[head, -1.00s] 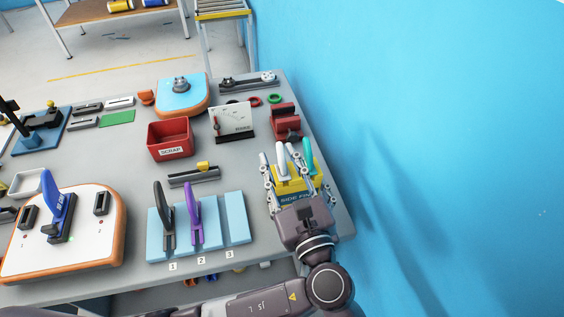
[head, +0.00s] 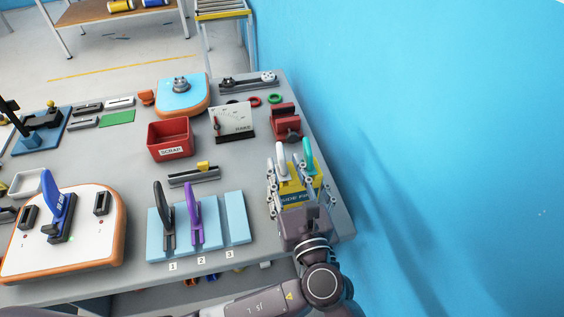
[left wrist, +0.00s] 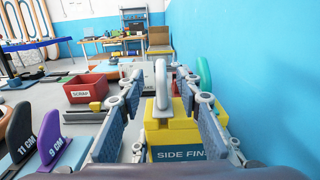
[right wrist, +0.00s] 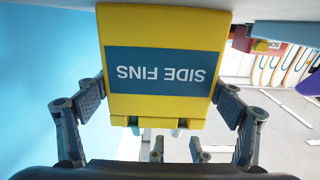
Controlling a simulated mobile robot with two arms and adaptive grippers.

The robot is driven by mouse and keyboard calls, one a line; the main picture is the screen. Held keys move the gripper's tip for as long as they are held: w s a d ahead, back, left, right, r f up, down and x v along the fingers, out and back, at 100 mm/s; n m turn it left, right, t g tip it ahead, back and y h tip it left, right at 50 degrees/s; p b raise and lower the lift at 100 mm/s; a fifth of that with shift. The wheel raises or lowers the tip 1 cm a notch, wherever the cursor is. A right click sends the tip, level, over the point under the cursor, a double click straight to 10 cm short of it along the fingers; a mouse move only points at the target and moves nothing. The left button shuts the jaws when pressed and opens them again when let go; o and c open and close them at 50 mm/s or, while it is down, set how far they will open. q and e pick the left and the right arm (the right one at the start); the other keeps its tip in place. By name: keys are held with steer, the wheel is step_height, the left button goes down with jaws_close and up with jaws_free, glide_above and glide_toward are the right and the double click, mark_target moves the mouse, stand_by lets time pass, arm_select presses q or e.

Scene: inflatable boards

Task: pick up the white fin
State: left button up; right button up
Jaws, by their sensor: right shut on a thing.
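The white fin (head: 282,160) stands upright in a yellow box (head: 312,182) labelled SIDE FINS. A teal fin (head: 308,154) stands beside it on the right. My left gripper (head: 285,172) is open, with its fingers on either side of the white fin. The left wrist view shows the white fin (left wrist: 161,92) between the grey pads, with a gap on its left. In the right wrist view the label is upside down; my right gripper (right wrist: 160,92) is shut on the yellow box (right wrist: 165,30). In the head view the right gripper is mostly hidden under the left.
A blue wall (head: 430,140) rises close on the right. Behind the box are a red clamp-like tool (head: 285,122), a white gauge (head: 232,120) and a red SCRAP bin (head: 170,138). Black (head: 165,215) and purple (head: 194,215) fins stand on pale-blue pads to the left.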

mark_target(283, 159)
arm_select(q)
steer(key=x, duration=0.4)
steer(key=shift+w+f, duration=0.15)
steer(key=shift+w, duration=0.15)
steer(key=shift+c, duration=0.3)
jaws_close()
